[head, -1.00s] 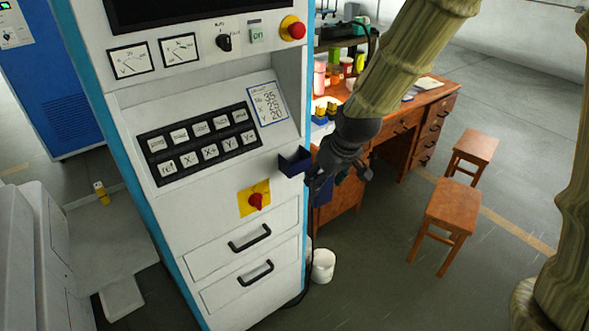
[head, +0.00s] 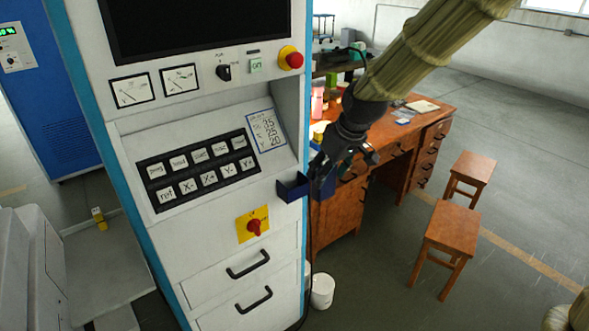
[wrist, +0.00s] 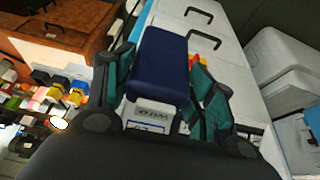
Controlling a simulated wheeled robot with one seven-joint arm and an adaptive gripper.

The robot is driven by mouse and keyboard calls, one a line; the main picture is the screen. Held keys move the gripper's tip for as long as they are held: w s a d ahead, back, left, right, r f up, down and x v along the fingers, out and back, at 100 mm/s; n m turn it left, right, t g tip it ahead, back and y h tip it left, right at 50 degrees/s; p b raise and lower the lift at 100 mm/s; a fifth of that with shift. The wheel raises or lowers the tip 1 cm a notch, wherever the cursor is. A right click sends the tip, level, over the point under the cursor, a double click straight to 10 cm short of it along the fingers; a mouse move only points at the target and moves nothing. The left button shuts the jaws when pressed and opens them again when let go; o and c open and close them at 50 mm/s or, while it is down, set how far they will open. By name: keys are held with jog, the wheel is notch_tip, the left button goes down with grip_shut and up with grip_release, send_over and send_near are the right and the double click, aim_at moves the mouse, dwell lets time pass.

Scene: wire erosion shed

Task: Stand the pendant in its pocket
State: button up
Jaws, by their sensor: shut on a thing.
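The pendant is a dark blue block (wrist: 160,65) with a white labelled part at its near end. It sits between the teal-padded fingers of my gripper (wrist: 160,85) in the wrist view. In the head view my gripper (head: 333,176) is shut on the pendant (head: 325,186), which is small and partly covered by the fingers. The pocket is a dark blue open-topped holder (head: 293,187) on the right edge of the machine cabinet's front. The pendant is just to the right of the pocket; whether they touch I cannot tell. I cannot make out the pocket in the wrist view.
The white cabinet (head: 205,135) carries a key panel, a red rotary switch (head: 254,226) and drawer handles. A wooden desk (head: 340,207) with small items stands behind my gripper. Two stools (head: 450,235) (head: 472,175) and a white bucket (head: 322,291) stand on the floor.

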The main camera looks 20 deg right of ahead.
jog(key=w+a+p, duration=0.4)
jog(key=w, duration=0.8)
jog(key=shift+a+f+p, duration=0.15)
jog(key=shift+f+p, duration=0.55)
jog(key=shift+f, duration=0.75)
jog(key=shift+a+f+p, duration=0.1)
jog(key=shift+f+p, duration=0.6)
jog(key=shift+f, duration=0.75)
jog(key=shift+w+f+p, duration=0.25)
jog(key=shift+f+p, duration=0.2)
jog(key=shift+f, duration=0.15)
jog(key=shift+f, duration=0.1)
jog(key=o, duration=1.1)
jog(key=shift+o, duration=0.4)
